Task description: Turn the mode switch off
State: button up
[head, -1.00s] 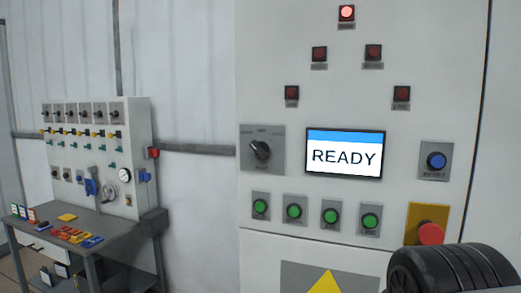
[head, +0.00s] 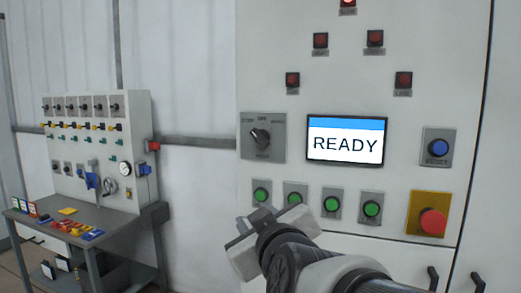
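The mode switch (head: 261,138) is a black rotary knob on a grey plate, left of the display on the white control cabinet. The plate reads OFF at the top and MODE at the bottom, with a blurred label at upper left. The knob's pointer appears tilted to the upper left, away from the OFF mark. My gripper (head: 254,222) is below the switch, in front of the lower-left green buttons, and apart from the knob. Its fingers are seen from behind and partly hidden by its own body, so their opening is unclear.
The display (head: 346,139) reads READY. A blue reset button (head: 438,147) and a red emergency stop (head: 432,222) are at right. Several green buttons (head: 331,205) run below the display. A workbench (head: 107,232) with a tool panel stands at left.

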notch_tip(320, 180, up, 4)
jog(key=w+a+n+t+h, duration=0.1)
jog(key=w+a+t+h, duration=0.1)
jog(key=t, duration=0.1)
jog(key=t+h+p, duration=0.2)
jog(key=t+h, duration=0.1)
send_near(260, 140)
jog(key=x, duration=0.8)
jog(key=shift+w, duration=0.1)
grip_shut()
